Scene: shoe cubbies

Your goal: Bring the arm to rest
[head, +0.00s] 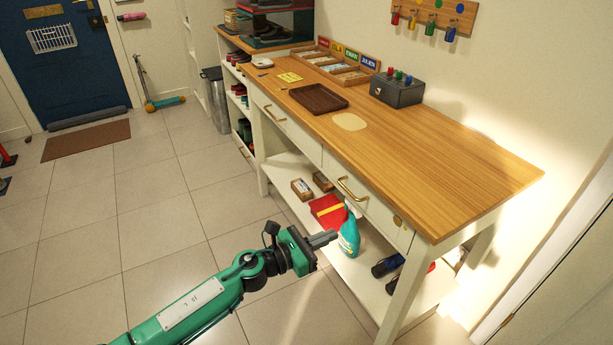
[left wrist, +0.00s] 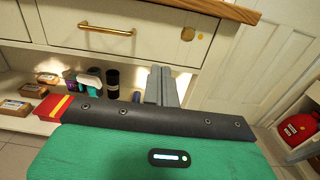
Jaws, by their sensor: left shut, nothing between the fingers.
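My left arm comes in from the bottom left of the head view. Its left gripper (head: 323,240) is shut and empty, held out in front of the lower shelf of the wooden-topped bench. In the left wrist view the two grey fingers of the left gripper (left wrist: 162,84) lie together, pointing at the bench front below a drawer (left wrist: 130,30). In the head view the fingertips appear close to a teal spray bottle (head: 349,236); I cannot tell the gap between them. My right gripper is not in view.
The bench (head: 450,170) holds a brown tray (head: 318,98) and a dark grey box (head: 397,90).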

